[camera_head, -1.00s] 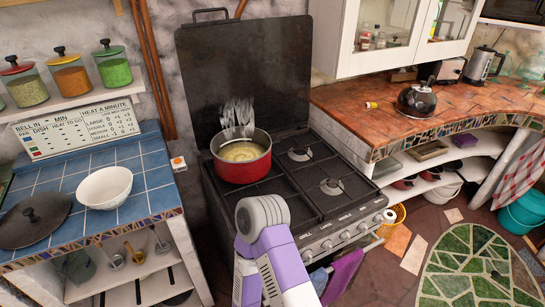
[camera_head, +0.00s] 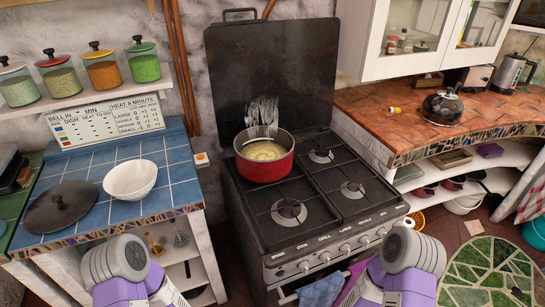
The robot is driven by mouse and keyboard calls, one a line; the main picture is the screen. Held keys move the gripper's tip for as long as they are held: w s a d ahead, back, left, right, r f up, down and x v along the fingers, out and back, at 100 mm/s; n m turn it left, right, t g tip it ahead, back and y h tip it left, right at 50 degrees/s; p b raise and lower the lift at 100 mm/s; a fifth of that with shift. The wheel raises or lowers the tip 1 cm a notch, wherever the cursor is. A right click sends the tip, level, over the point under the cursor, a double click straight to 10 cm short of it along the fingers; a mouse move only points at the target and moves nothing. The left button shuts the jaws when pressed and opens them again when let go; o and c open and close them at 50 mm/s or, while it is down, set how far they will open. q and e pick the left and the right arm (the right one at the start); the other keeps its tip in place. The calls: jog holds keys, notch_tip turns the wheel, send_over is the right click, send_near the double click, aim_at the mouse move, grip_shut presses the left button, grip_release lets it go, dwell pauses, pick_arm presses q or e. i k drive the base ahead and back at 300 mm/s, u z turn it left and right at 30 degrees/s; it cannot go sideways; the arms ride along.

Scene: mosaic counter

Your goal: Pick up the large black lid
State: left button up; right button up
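Two purple and grey links of my arms show at the bottom of the view, one below the lid's counter and one in front of the stove. Neither gripper's fingers show, so both grippers are out of view.
A red pot (camera_head: 264,160) with yellowish contents stands on the black stove (camera_head: 330,218), right of the counter. Several spice jars (camera_head: 103,70) stand on a shelf above the lid. A sign (camera_head: 105,122) leans at the counter's back. A dark appliance (camera_head: 12,168) is at the far left.

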aim_at(58, 208)
jog(key=z, duration=2.85)
jog(key=k, duration=2.55)
jog(key=u, duration=0.55)
